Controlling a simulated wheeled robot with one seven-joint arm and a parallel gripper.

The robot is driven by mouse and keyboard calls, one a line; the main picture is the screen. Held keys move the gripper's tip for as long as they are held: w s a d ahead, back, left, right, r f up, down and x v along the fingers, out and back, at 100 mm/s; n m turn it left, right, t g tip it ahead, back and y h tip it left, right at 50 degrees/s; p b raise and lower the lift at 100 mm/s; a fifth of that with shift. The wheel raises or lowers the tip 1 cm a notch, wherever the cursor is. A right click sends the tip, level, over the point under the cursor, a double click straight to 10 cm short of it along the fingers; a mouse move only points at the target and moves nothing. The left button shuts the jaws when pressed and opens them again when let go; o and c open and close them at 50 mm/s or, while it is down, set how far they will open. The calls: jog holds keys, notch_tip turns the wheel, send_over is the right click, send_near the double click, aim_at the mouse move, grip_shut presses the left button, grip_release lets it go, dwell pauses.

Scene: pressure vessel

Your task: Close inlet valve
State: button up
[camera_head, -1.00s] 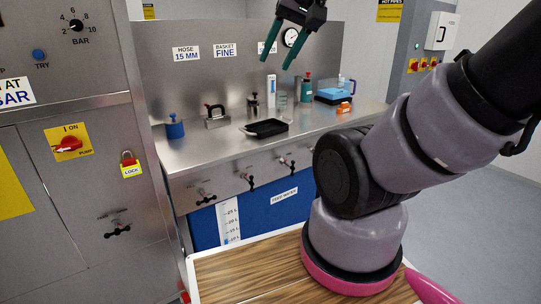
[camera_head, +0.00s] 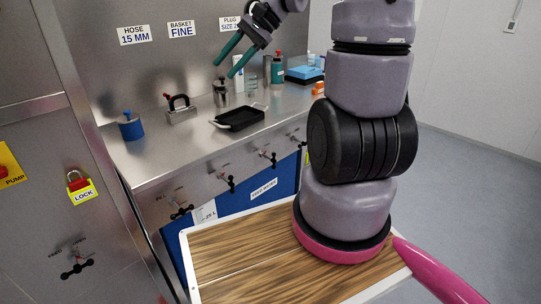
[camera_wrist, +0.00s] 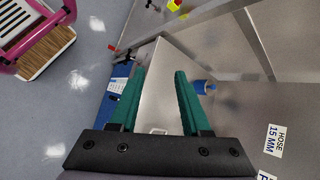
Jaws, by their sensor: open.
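Several small valves with black handles line the steel bench front in the head view: one at left (camera_head: 181,211), one in the middle (camera_head: 228,183) and one further right (camera_head: 268,158). Another black-handled valve (camera_head: 77,268) is on the steel cabinet at lower left. My gripper (camera_head: 225,69) has green fingers, open and empty, above the bench top and apart from every valve. In the wrist view, the open fingers (camera_wrist: 160,73) point along the bench, with nothing between them.
The bench (camera_head: 165,160) carries a black tray (camera_head: 238,118), a blue cylinder (camera_head: 130,127), a black-handled block (camera_head: 181,110) and bottles behind. A padlock (camera_head: 78,183) hangs on the cabinet. Grey floor (camera_head: 455,190) is clear at right.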

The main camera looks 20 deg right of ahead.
jog(key=w+d+f+m+t+y, duration=0.25)
jog(key=w+f+m+y, duration=0.25)
jog(key=w+f, duration=0.5)
jog(key=m+t+h, duration=0.5)
jog(key=m+t, duration=0.8)
jog(key=m, duration=0.2)
send_over(270, 159)
jog(key=s+a, duration=0.3)
jog(key=s, duration=0.2)
notch_tip(270, 159, down, 26)
jog(key=s+d+f+m+t+h, duration=0.1)
jog(key=s+d+f+m+h, duration=0.15)
jog(key=f, duration=0.35)
jog(key=s+d+f+m+h, duration=0.2)
jog(key=d+f+m+h, duration=0.15)
jog(key=f, duration=0.25)
jog(key=shift+n, duration=0.4)
jog(key=w, duration=0.3)
jog(key=w+a, duration=0.1)
jog(key=w, duration=0.3)
jog(key=w+a, duration=0.1)
jog(key=w, duration=0.2)
jog(key=shift+w+a+f, duration=0.15)
jog(key=shift+w+f, duration=0.05)
jog(key=shift+w, duration=0.2)
grip_shut()
